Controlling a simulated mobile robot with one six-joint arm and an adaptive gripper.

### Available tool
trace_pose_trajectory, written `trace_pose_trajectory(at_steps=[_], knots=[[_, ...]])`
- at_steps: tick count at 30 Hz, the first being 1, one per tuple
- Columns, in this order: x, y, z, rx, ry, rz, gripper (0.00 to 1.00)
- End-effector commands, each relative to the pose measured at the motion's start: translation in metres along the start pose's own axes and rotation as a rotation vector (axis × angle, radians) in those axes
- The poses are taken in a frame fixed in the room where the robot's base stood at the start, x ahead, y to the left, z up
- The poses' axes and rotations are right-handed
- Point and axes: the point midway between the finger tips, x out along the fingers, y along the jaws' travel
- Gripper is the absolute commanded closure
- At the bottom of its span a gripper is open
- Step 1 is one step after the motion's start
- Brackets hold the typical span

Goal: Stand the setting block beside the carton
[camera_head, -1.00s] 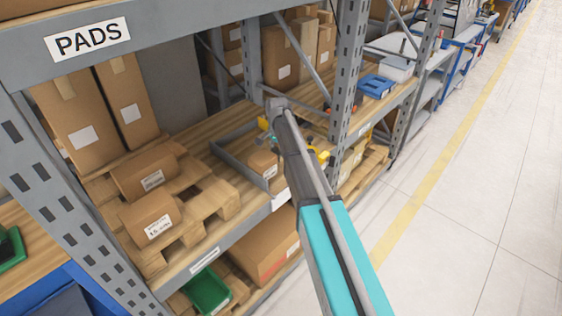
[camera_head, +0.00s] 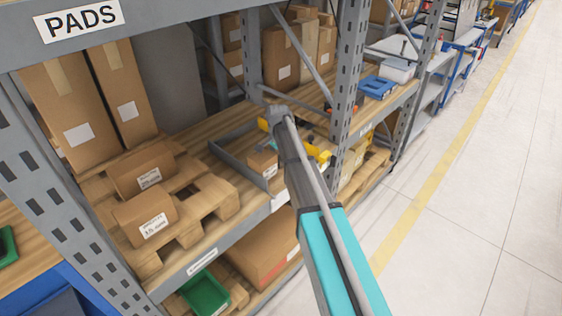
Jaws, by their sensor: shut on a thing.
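A small brown carton (camera_head: 261,163) with a white label stands on the shelf, inside a grey low-walled frame (camera_head: 233,170). My arm reaches in from the lower right, and its wrist hangs over the right end of this frame. My gripper (camera_head: 275,144) is beside and partly over the carton, mostly hidden behind my own wrist. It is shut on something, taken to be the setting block. The block's shape and tilt cannot be made out, and neither can any contact with the carton or shelf.
A rack upright (camera_head: 346,70) stands close right of my wrist. A blue bin (camera_head: 377,87) is beyond it. Bare shelf shows behind the frame.

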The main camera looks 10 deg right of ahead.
Motion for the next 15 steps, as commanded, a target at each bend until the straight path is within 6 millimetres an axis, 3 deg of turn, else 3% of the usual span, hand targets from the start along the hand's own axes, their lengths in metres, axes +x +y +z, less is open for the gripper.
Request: trace_pose_trajectory(at_steps=[15], knots=[[0.0049, 0.0001, -0.0001, 0.000, 0.000, 0.000, 0.90]])
